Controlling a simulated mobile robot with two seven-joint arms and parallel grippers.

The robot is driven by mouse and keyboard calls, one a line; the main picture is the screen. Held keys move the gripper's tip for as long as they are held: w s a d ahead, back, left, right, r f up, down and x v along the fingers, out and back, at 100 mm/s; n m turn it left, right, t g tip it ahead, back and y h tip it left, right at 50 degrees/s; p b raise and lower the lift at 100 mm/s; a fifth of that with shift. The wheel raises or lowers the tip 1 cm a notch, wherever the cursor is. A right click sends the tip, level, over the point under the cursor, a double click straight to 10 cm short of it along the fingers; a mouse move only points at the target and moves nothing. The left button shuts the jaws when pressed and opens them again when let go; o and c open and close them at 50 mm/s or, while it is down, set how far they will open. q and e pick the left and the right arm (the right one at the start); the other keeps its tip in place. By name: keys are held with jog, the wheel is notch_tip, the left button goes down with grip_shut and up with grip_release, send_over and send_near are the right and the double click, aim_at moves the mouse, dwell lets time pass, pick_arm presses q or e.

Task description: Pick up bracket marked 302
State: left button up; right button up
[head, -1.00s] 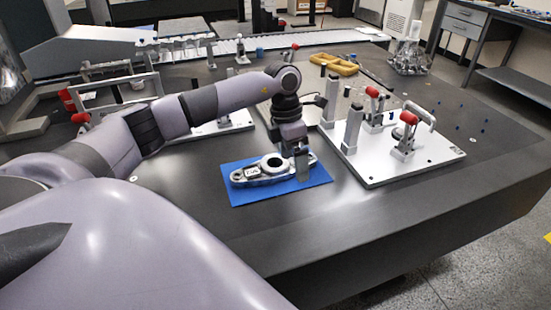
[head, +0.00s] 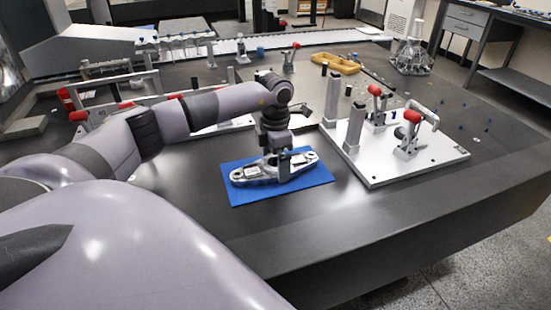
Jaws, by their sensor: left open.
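A silver metal bracket (head: 247,176) with a small white label lies flat on a blue mat (head: 246,197) on the dark table. The number on the label is too small to read. My left gripper (head: 282,170) points down over the middle of the bracket and is open. It hides the bracket's central ring. I cannot tell whether its fingers straddle the bracket or touch it. My right gripper is not in view.
A silver fixture plate (head: 400,164) with posts and red-handled clamps stands close to the right of the mat. A yellow tray (head: 338,64) lies farther back. The table in front of the mat is clear.

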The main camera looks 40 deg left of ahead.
pick_arm(q)
jog(key=c, duration=1.4)
jog(key=shift+r, duration=0.15)
